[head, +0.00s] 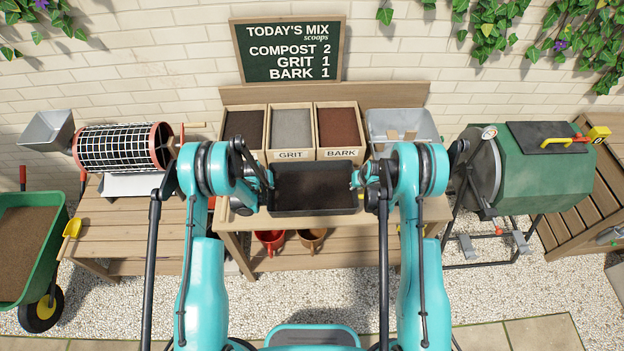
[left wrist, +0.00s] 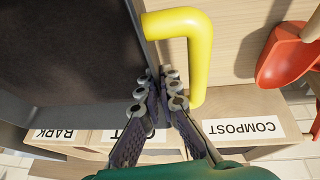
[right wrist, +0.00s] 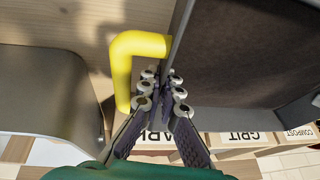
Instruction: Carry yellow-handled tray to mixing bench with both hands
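The dark grey tray (head: 313,211) holds a dark brown layer and sits level over the front of the middle wooden bench (head: 430,209). I cannot tell whether it touches the bench. Its yellow handles show in the left wrist view (left wrist: 203,60) and right wrist view (right wrist: 121,75). My left gripper (left wrist: 161,90) is closed about the tray's side wall beside one handle. My right gripper (right wrist: 162,88) is closed the same way at the opposite side.
Bins of compost (head: 244,127), grit (head: 291,128) and bark (head: 338,128) stand right behind the tray, with a grey tub (head: 402,124) beside them. A mesh sieve (head: 115,148) stands on the left bench (head: 130,225). A green drum (head: 540,180) is at right. Pots (head: 270,240) sit below.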

